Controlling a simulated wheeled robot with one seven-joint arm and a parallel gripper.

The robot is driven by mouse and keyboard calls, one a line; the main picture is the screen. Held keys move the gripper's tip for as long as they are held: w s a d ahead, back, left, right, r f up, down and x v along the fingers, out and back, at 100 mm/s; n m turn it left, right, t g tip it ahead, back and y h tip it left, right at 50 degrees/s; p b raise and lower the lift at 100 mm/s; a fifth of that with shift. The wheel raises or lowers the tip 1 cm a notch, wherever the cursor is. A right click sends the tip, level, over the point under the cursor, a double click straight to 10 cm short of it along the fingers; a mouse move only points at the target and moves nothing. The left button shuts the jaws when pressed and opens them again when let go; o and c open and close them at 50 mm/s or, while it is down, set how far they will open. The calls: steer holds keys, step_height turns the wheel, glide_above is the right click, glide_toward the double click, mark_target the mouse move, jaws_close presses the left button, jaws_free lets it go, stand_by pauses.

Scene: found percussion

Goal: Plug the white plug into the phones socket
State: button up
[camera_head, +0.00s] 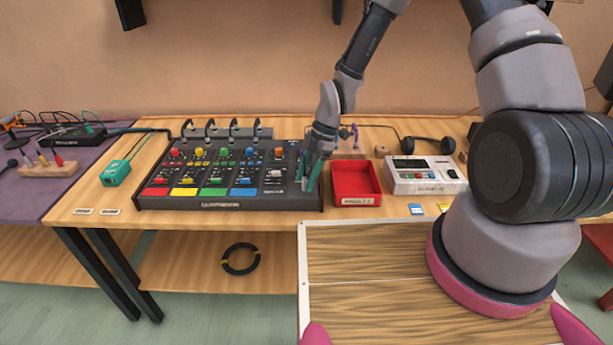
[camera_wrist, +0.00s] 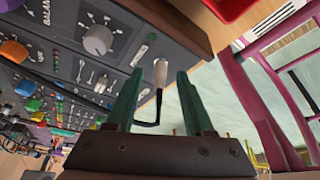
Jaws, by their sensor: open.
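My gripper (camera_head: 308,178) is at the right end of the black mixer (camera_head: 235,172). In the wrist view its two green fingers (camera_wrist: 160,80) are open, one on each side of a white plug (camera_wrist: 160,72). A gap shows between the plug and each finger. A black cable runs from the plug's near end and bends back to the left. The plug's far end meets the mixer's edge area in the picture; I cannot tell whether it is seated in a socket. The phones socket itself cannot be made out. A grey knob (camera_wrist: 97,40) is on the panel nearby.
A red tray (camera_head: 356,198) stands just right of the mixer, close to my gripper. A wooden block (camera_head: 48,170) with coloured plugs and a green box (camera_head: 115,172) are at left.

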steer(key=v, duration=1)
steer(key=shift+d+r, duration=0.2)
steer(key=shift+r, duration=0.15)
steer(key=shift+w, duration=0.15)
steer(key=s+d+r+m+t+h, duration=0.1)
steer(key=d+r+m+t, duration=0.1)
steer(key=d+r+m, duration=0.55)
steer(key=s+d+r+m+t+h, duration=0.15)
steer(key=d+r+m, duration=0.3)
steer(key=r, duration=0.65)
steer(key=s+d+r+m+t, duration=0.2)
steer(key=s+d+r+m, duration=0.1)
steer(key=s+r+m, duration=0.3)
steer(key=s+d+r+m+t, duration=0.3)
steer(key=s+r+m, duration=0.3)
steer(key=r+m, duration=0.3)
steer(key=shift+d+m+t+y, duration=0.3)
steer(key=shift+m+t+y, duration=0.05)
steer(key=shift+m, duration=0.05)
